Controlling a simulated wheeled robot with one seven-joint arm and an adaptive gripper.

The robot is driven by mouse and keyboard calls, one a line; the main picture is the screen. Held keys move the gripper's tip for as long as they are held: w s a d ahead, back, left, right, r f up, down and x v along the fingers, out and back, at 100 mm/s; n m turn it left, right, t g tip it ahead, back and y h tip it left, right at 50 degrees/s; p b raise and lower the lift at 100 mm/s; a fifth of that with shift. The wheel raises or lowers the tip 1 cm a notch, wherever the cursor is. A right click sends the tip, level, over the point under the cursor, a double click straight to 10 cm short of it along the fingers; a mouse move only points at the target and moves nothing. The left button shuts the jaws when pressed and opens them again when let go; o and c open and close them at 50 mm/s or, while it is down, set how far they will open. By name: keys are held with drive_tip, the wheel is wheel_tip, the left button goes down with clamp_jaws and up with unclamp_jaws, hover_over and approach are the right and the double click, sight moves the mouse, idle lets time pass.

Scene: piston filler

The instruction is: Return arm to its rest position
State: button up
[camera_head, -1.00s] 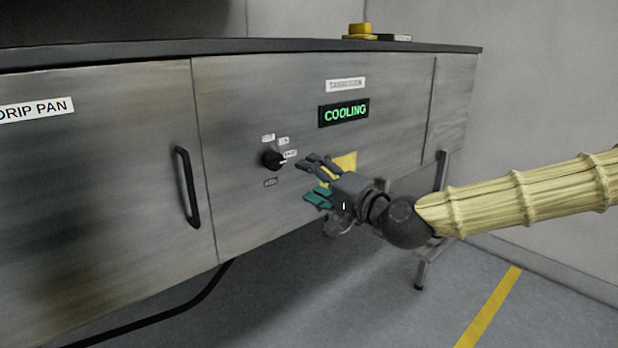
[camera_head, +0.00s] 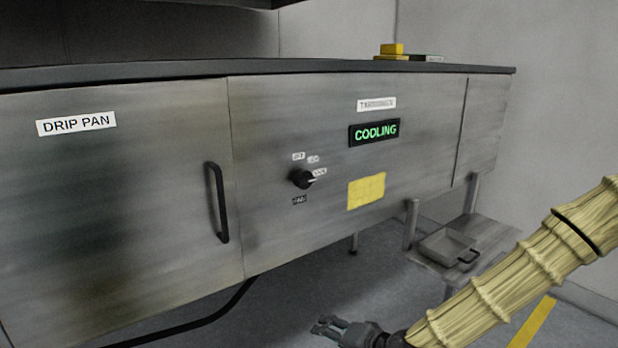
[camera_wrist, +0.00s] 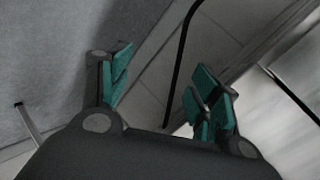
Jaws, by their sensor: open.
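My gripper (camera_head: 330,326) shows at the bottom of the head view, low in front of the machine and apart from it. In the wrist view its two teal-padded fingers (camera_wrist: 160,90) are spread apart with nothing between them. My arm reaches in from the right. The machine's black knob (camera_head: 303,179) sits on the steel front panel (camera_head: 270,130), pointing right toward one of its small labels. The green display (camera_head: 374,133) above it reads COOLING. Nothing touches the knob.
A door with a black handle (camera_head: 217,202) and a DRIP PAN label (camera_head: 76,123) is at left. A yellow plate (camera_head: 366,191) is on the panel. A grey tray (camera_head: 448,246) rests on a low shelf. A black hose (camera_head: 215,322) runs below. Open floor lies beneath.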

drive_tip(key=s+d+f+n+g+h, duration=0.1)
drive_tip(key=s+d+f+g, duration=0.15)
drive_tip(key=s+f, duration=0.6)
drive_tip(key=s+d+f+n+g+h, duration=0.1)
drive_tip(key=s+d+f+g+h, duration=0.15)
drive_tip(key=s+f, duration=0.6)
drive_tip(key=s+d+f+n+g+h, duration=0.1)
drive_tip(key=s+d+f+g+h, duration=0.1)
drive_tip(key=s+d+f, duration=0.4)
drive_tip(key=s+d+f+n+g+h, duration=0.1)
drive_tip(key=s+d+f+n, duration=0.1)
drive_tip(key=s+d+f, duration=0.4)
drive_tip(key=s+f, duration=0.2)
drive_tip(key=s, duration=0.3)
drive_tip(key=shift+n+g+h, duration=0.3)
drive_tip(key=shift+g+h, duration=0.05)
drive_tip(key=shift+g, duration=0.05)
